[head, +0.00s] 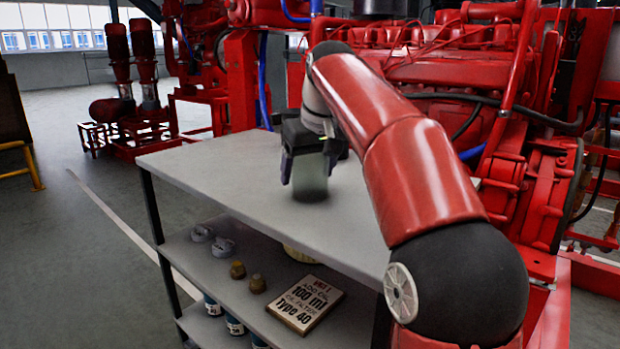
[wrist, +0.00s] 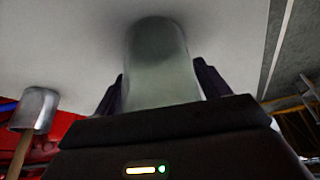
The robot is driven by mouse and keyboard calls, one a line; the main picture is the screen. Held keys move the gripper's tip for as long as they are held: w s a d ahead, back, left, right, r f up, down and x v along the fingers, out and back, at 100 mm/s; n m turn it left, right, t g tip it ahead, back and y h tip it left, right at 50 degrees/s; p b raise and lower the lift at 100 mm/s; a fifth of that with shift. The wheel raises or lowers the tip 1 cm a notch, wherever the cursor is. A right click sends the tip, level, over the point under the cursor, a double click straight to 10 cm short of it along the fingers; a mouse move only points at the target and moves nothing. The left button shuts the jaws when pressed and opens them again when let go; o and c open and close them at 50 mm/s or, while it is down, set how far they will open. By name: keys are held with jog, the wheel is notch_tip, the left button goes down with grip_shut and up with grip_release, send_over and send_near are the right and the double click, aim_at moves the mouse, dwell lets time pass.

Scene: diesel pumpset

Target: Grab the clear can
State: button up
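The clear can (head: 310,180) is a greenish, see-through cylinder near the middle of the grey table top (head: 235,170). My gripper (head: 303,172) is above it, pointing down, with its dark fingers beside the can. In the wrist view, the can (wrist: 160,70) fills the space between the two fingers, one on each side. The fingers look spread around it, with no clear contact visible. The lower part of the fingers' contact area is partly hidden by the gripper body.
A lower shelf (head: 215,265) holds a sign board (head: 306,303), two brass fittings (head: 248,278) and grey clamp-like parts (head: 212,239). The red engine (head: 450,70) stands behind the table. In the wrist view, a grey cylinder with a brown handle (wrist: 35,108) shows at left.

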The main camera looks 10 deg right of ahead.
jog(key=c, duration=0.8)
